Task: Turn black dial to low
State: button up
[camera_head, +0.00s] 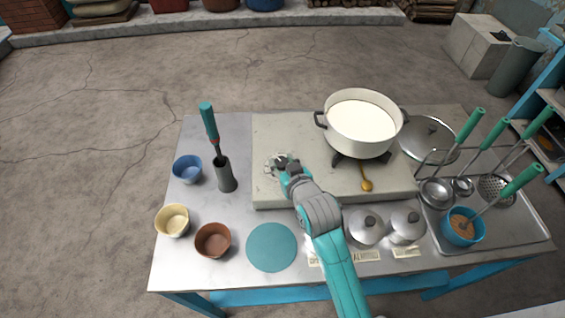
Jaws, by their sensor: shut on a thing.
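My gripper (284,167) reaches over the left part of the pale stove slab (300,135) and is shut on the black dial (281,158). The dial is small and mostly hidden by the fingers, on a light round plate (270,163). I cannot read its setting. A white pot (361,143) of white milk stands on the dark burner (345,162) to the right of my gripper.
Lidded pots (365,228) stand at front right, small bowls (213,240) at left, and a dark holder (227,178) with a teal-handled tool nearby. A utensil rack (440,180) is at right. The slab's back left is clear.

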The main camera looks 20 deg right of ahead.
aim_at(283, 165)
dwell(0.5)
jog(key=o, duration=1.1)
jog(key=shift+o, duration=0.2)
notch_tip(283, 165, up, 10)
jog(key=shift+s+f, duration=0.1)
